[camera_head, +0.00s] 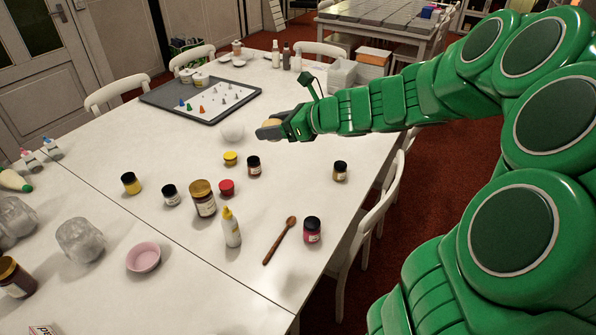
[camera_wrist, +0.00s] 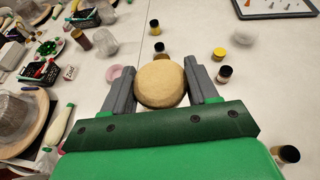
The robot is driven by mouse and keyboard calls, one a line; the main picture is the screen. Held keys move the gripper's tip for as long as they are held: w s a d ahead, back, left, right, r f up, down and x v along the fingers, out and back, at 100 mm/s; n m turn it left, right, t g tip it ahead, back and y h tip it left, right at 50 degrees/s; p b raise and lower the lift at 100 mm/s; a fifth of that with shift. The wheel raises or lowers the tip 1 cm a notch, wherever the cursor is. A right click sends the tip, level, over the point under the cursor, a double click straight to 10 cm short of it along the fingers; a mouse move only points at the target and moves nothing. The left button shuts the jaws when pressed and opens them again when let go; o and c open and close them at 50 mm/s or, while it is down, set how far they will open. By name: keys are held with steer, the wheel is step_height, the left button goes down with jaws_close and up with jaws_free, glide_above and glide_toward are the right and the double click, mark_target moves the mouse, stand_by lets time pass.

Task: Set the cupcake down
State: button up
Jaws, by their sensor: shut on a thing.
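The cupcake, a round tan thing, sits between the two grey fingers of my gripper (camera_wrist: 161,88) in the wrist view. Its smooth rounded side (camera_wrist: 160,80) faces the camera, and the fingers are shut on it from left and right. In the head view my gripper (camera_head: 273,131) reaches in from the right over the white table (camera_head: 330,215). Only a small tan part of the cupcake (camera_head: 271,123) shows at the fingertips there. It appears to be held above the table, but the height is hard to tell.
A white ball-like thing (camera_head: 232,131) lies just left of my gripper. A grey tray (camera_head: 166,101) with small coloured pieces lies farther back. Several jars, a yellow-capped bottle (camera_head: 231,228), a wooden spoon (camera_head: 279,241) and a pink bowl (camera_head: 143,257) stand nearer. Table right of the jars is mostly clear.

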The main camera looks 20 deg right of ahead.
step_height(320, 180, up, 3)
steer(key=shift+f, duration=0.15)
steer(key=w+d+r+m+t+h, duration=0.2)
steer(key=w+d+m+t+h, duration=0.15)
steer(key=w+m+h, duration=0.45)
steer(key=w+d+r+m+t+h, duration=0.15)
steer(key=w+d+m+h, duration=0.3)
steer(key=w, duration=0.65)
steer(key=shift+s+d+f+m+g+h, duration=1.85)
steer(key=shift+s+m+g+h, duration=0.8)
steer(key=shift+m+h, duration=2.05)
step_height(320, 180, down, 26)
steer(key=shift+g, duration=0.25)
steer(key=shift+w+d+f, duration=0.25)
steer(key=shift+w+f, duration=1.3)
steer(key=shift+w, duration=0.75)
steer(key=shift+w+d+f, duration=0.25)
steer(key=shift+w+f, duration=1.3)
steer(key=shift+w, duration=0.75)
steer(key=shift+w+d+f, duration=0.25)
steer(key=shift+w+f, duration=1.3)
steer(key=shift+w, duration=0.75)
